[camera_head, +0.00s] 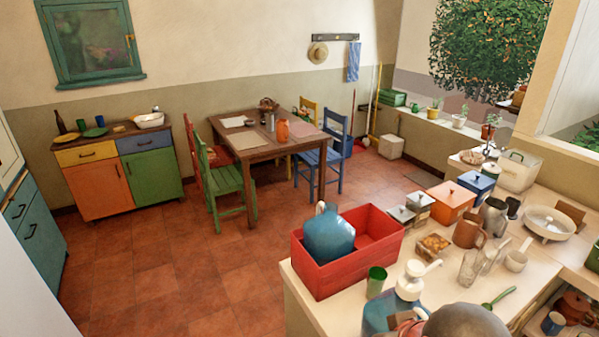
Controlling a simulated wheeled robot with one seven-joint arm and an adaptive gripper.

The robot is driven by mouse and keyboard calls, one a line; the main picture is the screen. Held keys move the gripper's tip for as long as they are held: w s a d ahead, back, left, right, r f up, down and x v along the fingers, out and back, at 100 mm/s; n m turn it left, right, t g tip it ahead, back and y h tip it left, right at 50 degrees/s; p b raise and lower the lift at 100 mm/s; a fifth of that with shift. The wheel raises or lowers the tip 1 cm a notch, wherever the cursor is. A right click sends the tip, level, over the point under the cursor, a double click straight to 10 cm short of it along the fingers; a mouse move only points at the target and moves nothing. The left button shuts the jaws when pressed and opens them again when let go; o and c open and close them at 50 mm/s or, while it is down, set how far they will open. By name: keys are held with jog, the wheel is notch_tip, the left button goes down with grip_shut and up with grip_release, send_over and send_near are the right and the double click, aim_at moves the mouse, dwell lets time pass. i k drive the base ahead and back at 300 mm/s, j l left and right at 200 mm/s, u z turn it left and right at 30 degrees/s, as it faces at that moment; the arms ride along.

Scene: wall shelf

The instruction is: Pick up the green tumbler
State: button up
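The green tumbler (376,281) stands upright on the pale counter (333,309) at the lower middle of the head view. It is just in front of the red crate (341,277) and left of a white pump-topped thing (411,280). Its lower part is close behind a blue rounded vessel (379,314). My gripper's fingers do not show. A grey rounded shape (466,322) at the bottom edge may be part of my arm; I cannot tell.
The crate holds a blue jug (328,234). A small food tray (433,247), a glass (470,267), a brown pitcher (468,234), a white mug (516,261) and a green spoon (498,299) crowd the counter right of the tumbler. Open tiled floor (180,280) lies left.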

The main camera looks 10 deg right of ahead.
aim_at(377, 276)
jog(key=k+l, duration=0.3)
jog(key=l, duration=0.15)
jog(key=l+z, duration=0.1)
jog(key=l, duration=0.55)
jog(key=k+l, duration=0.1)
jog(key=l, duration=0.6)
jog(key=i+l+z, duration=0.1)
jog(key=i, duration=0.35)
jog(key=i+l+z, duration=0.1)
jog(key=i+l, duration=0.15)
jog(key=i, duration=0.2)
